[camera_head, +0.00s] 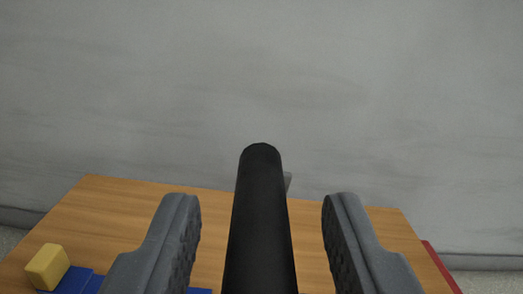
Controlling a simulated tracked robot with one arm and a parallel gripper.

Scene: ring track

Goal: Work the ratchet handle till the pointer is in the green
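A black cylindrical bar (261,215), which looks like the ratchet handle, rises from the bottom edge between the fingers of my gripper (262,240). The two grey fingers stand apart, with a visible gap on each side of the bar, so my gripper is open around it and not touching it in this view. No pointer and no green zone show in this view. The lower end of the bar is out of frame.
A wooden table (130,205) lies beyond and below my gripper. A yellow block (47,267) sits at its left, beside blue pieces (82,281). A red edge (440,268) shows at the right. A grey wall (260,80) stands behind the table.

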